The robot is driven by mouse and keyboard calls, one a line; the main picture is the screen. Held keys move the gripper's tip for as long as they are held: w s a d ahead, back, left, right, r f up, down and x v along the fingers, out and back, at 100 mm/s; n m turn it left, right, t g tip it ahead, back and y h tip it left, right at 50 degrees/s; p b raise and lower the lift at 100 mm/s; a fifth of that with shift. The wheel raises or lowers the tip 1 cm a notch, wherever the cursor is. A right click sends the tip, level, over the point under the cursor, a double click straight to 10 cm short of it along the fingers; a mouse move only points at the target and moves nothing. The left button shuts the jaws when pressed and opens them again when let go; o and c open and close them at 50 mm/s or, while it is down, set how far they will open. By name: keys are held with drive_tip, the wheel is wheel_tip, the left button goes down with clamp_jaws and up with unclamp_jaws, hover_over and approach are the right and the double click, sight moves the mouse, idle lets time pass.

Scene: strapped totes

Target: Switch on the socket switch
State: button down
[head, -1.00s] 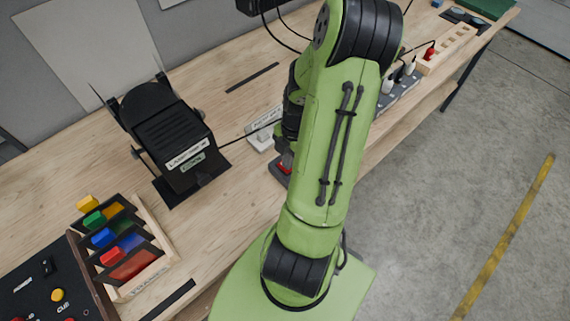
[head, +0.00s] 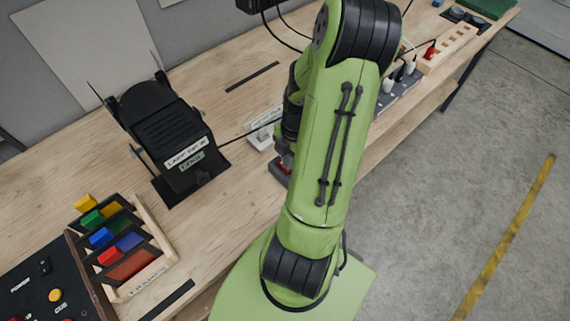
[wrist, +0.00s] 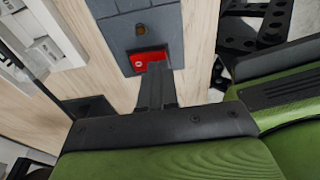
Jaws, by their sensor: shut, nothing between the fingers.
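A red rocker switch (wrist: 148,62) with a small white mark sits in the end of a grey socket block (wrist: 146,24) in the wrist view. A small round brownish spot is on the block above the switch. My gripper (wrist: 156,72) is shut and empty, its fingertips at the switch's lower edge and covering part of it. I cannot tell whether they touch it or which way the rocker is tipped.
A black lamp box (head: 180,140) stands left of my arm, with a cable running from it to the right. A white unit (head: 262,136) lies near the block. A wooden rack (head: 150,262) of coloured pieces and a black control panel (head: 45,290) are at lower left.

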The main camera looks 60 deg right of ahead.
drive_tip(key=shift+f+b, duration=0.3)
drive_tip(key=shift+f, duration=0.15)
wheel_tip(320, 180, up, 7)
drive_tip(key=p, duration=0.5)
drive_tip(key=shift+p, duration=0.3)
idle(0.3)
